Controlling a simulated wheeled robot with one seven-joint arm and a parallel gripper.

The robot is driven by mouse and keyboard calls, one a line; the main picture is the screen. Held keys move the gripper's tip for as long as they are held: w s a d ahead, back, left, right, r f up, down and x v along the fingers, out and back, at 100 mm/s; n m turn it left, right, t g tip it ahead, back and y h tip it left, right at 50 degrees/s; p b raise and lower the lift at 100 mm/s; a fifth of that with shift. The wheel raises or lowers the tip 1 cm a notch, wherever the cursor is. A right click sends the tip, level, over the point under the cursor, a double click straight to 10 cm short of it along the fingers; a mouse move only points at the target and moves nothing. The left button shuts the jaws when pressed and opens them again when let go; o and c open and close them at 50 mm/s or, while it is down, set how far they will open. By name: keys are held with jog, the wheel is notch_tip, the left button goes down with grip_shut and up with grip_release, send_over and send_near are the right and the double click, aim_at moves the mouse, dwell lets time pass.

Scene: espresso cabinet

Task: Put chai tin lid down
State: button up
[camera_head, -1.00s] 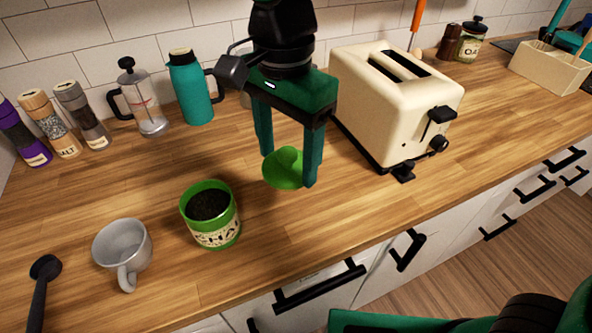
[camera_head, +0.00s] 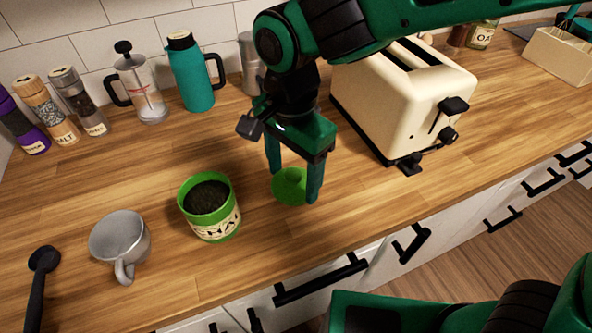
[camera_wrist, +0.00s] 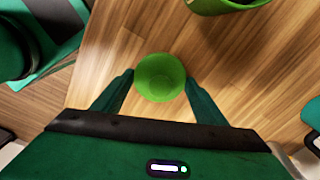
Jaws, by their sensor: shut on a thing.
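The green chai tin lid (camera_head: 290,185) is between the fingers of my gripper (camera_head: 293,184), low over the wooden counter to the right of the tin. The lid also shows in the wrist view (camera_wrist: 160,78), between both fingertips (camera_wrist: 158,90). My gripper is shut on it. I cannot tell whether the lid touches the counter. The open green chai tin (camera_head: 211,207) stands upright with dark contents. Its edge shows at the top of the wrist view (camera_wrist: 225,5).
A grey mug (camera_head: 120,243) and a black scoop (camera_head: 40,285) are left of the tin. A cream toaster (camera_head: 400,95) stands to the right. A teal flask (camera_head: 192,75) and a French press (camera_head: 140,85) stand behind. Bare counter (camera_head: 350,200) lies right of the lid.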

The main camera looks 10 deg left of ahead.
aim_at(293, 173)
jog(key=shift+f, duration=0.2)
jog(key=o, duration=1)
notch_tip(293, 173, up, 12)
jog(key=shift+r, duration=0.1)
dwell(0.3)
